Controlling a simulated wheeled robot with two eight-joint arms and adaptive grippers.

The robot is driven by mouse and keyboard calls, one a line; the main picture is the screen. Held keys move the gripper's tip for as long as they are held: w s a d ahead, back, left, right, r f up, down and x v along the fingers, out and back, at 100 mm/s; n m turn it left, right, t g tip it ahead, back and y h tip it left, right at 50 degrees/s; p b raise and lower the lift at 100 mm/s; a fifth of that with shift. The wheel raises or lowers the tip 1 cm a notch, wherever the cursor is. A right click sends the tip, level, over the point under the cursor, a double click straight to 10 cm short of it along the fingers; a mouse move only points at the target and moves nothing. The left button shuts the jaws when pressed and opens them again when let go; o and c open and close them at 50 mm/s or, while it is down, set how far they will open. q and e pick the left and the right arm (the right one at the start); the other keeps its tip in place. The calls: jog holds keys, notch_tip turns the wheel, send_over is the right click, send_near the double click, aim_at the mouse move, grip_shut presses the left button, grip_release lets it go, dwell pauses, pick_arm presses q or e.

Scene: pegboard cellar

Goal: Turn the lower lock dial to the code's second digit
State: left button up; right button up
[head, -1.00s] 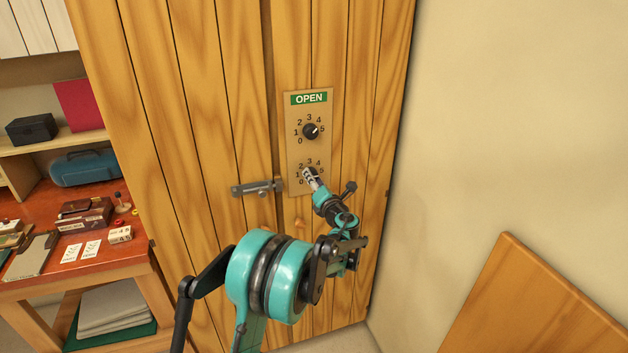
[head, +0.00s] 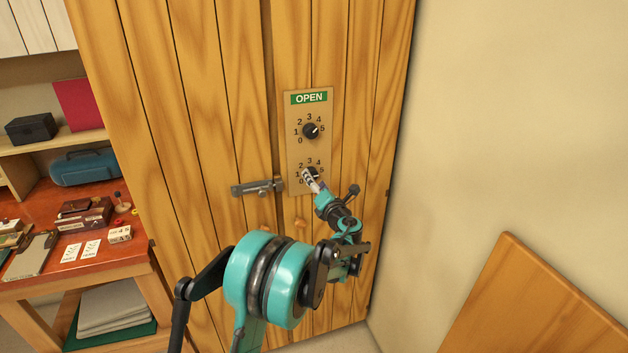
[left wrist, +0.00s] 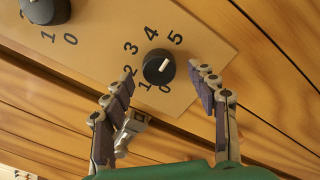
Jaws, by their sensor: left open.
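The lower lock dial (head: 313,172) is a round black knob on a tan plate (head: 297,155) fixed to the wooden door. In the left wrist view the dial (left wrist: 158,67) shows a white mark pointing about at 5. Digits 0 to 5 ring it. The upper dial (head: 310,131) has its mark toward 4 or 5, under a green OPEN sign (head: 309,98). My left gripper (left wrist: 162,79) is open, with its two fingers spread to either side of the lower dial and apart from it. In the head view the gripper (head: 309,180) partly covers the lower dial. My right gripper is out of view.
A metal latch (head: 257,187) sits on the door left of the plate. At the left, a red-brown desk (head: 40,265) holds cards (head: 82,251), boxes and a small white numbered block (head: 120,234). A wooden panel (head: 530,305) stands at lower right, by the bare wall.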

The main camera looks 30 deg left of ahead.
pick_arm(q)
jog(key=v, duration=1)
jog(key=shift+s, duration=0.15)
jog(key=s+d+f+n+g+h, duration=0.1)
jog(key=s+d+f+n+h, duration=0.2)
jog(key=s+d+n, duration=0.3)
jog(key=s+d+f+n+g+h, duration=0.2)
jog(key=s+d+n+h, duration=0.4)
jog(key=s+n, duration=0.8)
jog(key=s+d+f+n+g+h, duration=0.1)
jog(key=s+d+f+n+h, duration=0.3)
jog(key=s+n, duration=0.6)
jog(key=d+n, duration=0.2)
jog(key=n, duration=0.3)
jog(key=shift+s+f+h, duration=0.2)
jog(key=shift+f+h, duration=0.1)
jog(key=shift+h, duration=0.1)
jog(key=shift+w, duration=0.1)
jog(key=shift+c, duration=0.5)
